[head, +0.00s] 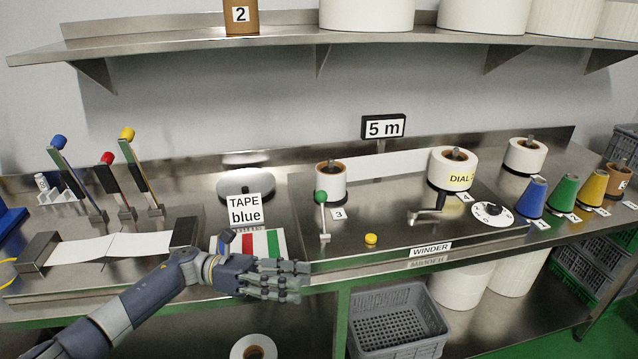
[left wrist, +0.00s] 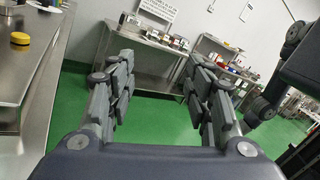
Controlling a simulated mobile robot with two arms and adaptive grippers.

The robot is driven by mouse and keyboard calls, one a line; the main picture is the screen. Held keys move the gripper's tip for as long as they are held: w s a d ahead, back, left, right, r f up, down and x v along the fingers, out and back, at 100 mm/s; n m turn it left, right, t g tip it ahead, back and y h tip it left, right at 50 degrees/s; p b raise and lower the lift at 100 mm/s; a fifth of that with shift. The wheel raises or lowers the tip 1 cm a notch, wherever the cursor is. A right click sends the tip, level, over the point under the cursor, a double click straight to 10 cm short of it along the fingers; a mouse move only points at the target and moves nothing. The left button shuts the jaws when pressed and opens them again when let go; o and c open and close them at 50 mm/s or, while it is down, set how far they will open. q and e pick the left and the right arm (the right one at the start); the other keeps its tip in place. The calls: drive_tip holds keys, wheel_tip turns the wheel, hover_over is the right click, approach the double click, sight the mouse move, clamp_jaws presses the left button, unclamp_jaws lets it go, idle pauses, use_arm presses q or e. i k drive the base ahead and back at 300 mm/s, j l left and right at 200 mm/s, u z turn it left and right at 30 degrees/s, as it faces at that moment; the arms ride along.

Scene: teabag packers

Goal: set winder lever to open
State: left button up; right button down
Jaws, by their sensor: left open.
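The winder lever is a thin metal rod with a green knob (head: 321,197), near the label 3 on the steel winder bench. It stands almost upright in the head view. My left gripper (head: 303,280) is at the bench's front edge, below and left of the lever and apart from it. Its fingers are spread and nothing is between them, as the left wrist view (left wrist: 160,85) also shows. The lever does not show in the left wrist view. Dark jointed parts of mine (left wrist: 290,70) show at that view's right edge; the right gripper's jaws cannot be made out.
A yellow button (head: 371,239) is right of the lever, with a crank (head: 428,216) and a white dial (head: 492,213) beyond. A small spool (head: 331,184) stands behind the lever. The TAPE blue sign (head: 245,210) is to its left. A grey crate (head: 397,320) sits below.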

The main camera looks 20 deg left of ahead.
sight(321, 197)
drive_tip(key=i+j, duration=0.75)
drive_tip(key=i, duration=0.25)
